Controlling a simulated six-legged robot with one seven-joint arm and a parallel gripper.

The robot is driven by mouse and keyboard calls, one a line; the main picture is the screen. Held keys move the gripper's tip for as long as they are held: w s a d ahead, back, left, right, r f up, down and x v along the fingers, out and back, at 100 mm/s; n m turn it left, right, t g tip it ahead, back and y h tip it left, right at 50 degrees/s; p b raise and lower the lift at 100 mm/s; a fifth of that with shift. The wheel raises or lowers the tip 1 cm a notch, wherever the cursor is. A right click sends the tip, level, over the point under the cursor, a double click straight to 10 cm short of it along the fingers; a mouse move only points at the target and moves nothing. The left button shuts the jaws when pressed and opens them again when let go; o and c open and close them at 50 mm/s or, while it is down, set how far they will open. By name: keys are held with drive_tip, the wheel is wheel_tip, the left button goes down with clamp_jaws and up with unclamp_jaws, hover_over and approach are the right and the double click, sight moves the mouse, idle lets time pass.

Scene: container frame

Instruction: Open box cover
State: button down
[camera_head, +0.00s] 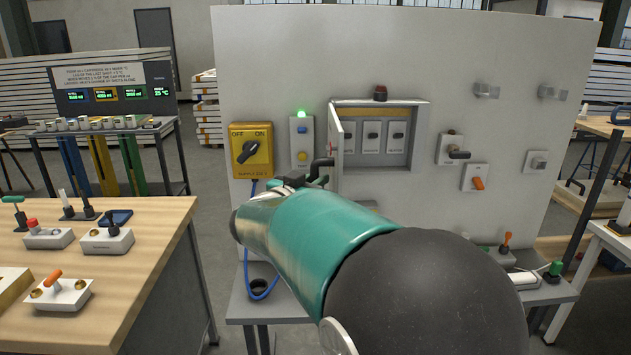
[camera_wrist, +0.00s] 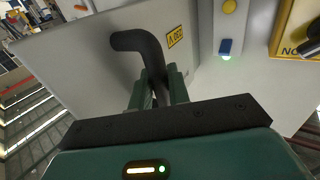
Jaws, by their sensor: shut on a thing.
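The grey wall box (camera_head: 422,132) is fixed to the white panel, and its inside with several switches shows. Its cover (camera_head: 336,143) is swung out at the left side, seen nearly edge-on. In the wrist view the cover (camera_wrist: 85,75) is a broad grey plate with a yellow label and a bent black handle (camera_wrist: 148,52). My gripper (camera_wrist: 160,88) is shut on this handle, one green finger on each side. In the head view my gripper (camera_head: 316,179) is partly hidden behind my arm, close to the handle (camera_head: 322,163).
A yellow supply switch box (camera_head: 251,150) and a grey button box (camera_head: 303,142) with a lit green lamp are left of the cover. Other fittings, such as the orange-handled switch (camera_head: 477,181), sit right of the box. A wooden workbench (camera_head: 150,225) stands at the left.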

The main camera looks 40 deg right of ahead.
drive_tip(key=c, duration=1.4)
unclamp_jaws()
drive_tip(key=shift+d, duration=0.15)
drive_tip(key=v, duration=1.4)
